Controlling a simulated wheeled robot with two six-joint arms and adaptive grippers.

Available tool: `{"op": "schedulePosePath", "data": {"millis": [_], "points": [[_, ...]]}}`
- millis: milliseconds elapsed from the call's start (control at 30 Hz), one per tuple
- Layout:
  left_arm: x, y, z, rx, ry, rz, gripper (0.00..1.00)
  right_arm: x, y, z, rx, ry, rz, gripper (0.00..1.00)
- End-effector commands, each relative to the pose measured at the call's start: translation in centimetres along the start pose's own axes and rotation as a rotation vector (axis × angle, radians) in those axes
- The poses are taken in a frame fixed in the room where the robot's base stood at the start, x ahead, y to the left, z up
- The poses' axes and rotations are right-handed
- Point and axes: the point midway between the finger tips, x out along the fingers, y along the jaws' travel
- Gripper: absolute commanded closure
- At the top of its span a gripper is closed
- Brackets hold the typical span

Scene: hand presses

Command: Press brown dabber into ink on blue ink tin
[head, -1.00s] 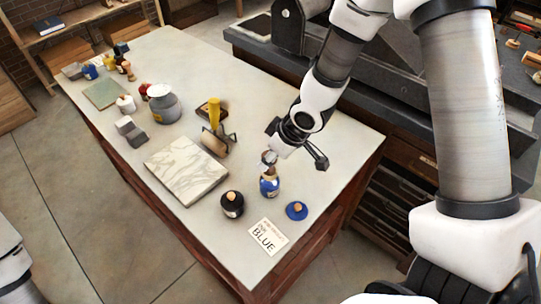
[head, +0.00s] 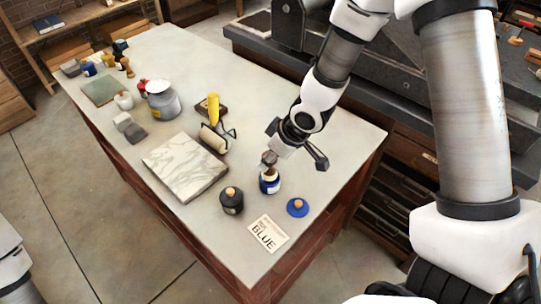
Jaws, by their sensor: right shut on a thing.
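The blue ink tin (head: 270,186) stands on the table in the head view, below my right gripper. The brown dabber (head: 269,158) is just under the gripper, directly over the tin's mouth. Its lower end meets the tin's top in the picture; how deep it sits inside I cannot tell. My right gripper (head: 284,152) is shut on the dabber, and its wrist hides part of the grip. A blue lid with a tan knob (head: 297,207) lies to the right of the tin. My left gripper is out of view.
A black jar (head: 231,201) stands close to the left of the tin. A card reading BLUE (head: 268,233) lies in front. A marble slab (head: 186,166), a yellow-handled roller (head: 214,137) and a grey can (head: 163,101) are farther left. The table's right edge is near.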

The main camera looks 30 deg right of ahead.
Motion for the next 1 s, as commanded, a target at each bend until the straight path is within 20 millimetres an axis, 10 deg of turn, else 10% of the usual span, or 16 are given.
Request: {"op": "schedulePosePath", "data": {"millis": [1000], "points": [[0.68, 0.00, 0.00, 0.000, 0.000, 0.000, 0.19, 0.78, 0.00, 0.36, 0.000, 0.000, 0.000, 0.95]]}}
